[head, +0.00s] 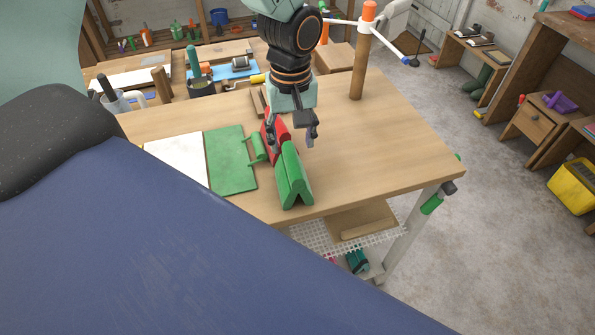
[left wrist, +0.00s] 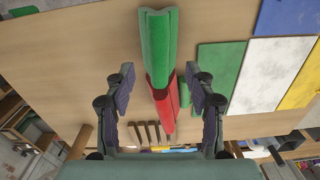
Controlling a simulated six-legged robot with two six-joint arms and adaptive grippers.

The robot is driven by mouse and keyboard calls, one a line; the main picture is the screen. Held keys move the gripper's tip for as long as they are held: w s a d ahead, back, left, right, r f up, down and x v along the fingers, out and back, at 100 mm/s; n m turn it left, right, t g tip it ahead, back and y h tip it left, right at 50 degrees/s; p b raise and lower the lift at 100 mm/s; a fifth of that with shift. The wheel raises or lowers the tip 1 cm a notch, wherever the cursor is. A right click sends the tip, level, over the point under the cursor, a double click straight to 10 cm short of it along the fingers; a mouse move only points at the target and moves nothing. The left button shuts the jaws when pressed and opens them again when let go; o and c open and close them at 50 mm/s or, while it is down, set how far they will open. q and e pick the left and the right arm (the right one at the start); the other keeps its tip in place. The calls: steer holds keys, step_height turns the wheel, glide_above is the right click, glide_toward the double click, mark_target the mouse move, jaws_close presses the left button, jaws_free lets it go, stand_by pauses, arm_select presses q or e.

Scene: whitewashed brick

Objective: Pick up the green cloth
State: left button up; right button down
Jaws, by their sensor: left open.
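The green cloth (head: 293,178) is folded into a tent-like ridge near the front edge of the wooden table. It also shows at the top middle of the left wrist view (left wrist: 158,42). A red cloth (head: 270,128) of the same folded shape lies end to end with it, on its far side. My left gripper (head: 292,139) is open above the place where the two meet. In the left wrist view its fingers (left wrist: 160,80) stand apart on either side of the row, with nothing held. My right gripper is not in view.
A green board (head: 230,172) and a white board (head: 175,160) lie left of the cloths, with a small green piece (head: 257,148) beside the red one. A wooden post (head: 357,80) stands at the back right. The table's right side is clear.

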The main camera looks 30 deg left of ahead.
mark_target(294, 158)
arm_select(q)
steer(key=f, duration=0.6)
steer(key=shift+w+f, duration=0.3)
steer(key=shift+s+f, duration=0.2)
steer(key=shift+s, duration=0.1)
steer(key=shift+a, duration=0.2)
steer(key=shift+w+d+f, duration=0.15)
steer(key=shift+w, duration=0.2)
steer(key=c, duration=0.5)
steer(key=shift+s+d, duration=0.1)
steer(key=shift+s, duration=0.05)
steer(key=shift+c, duration=1.3)
steer(key=shift+s, duration=0.15)
steer(key=c, duration=0.3)
steer(key=shift+a, duration=0.2)
jaws_close()
steer(key=shift+w, duration=0.25)
steer(key=shift+d, duration=0.15)
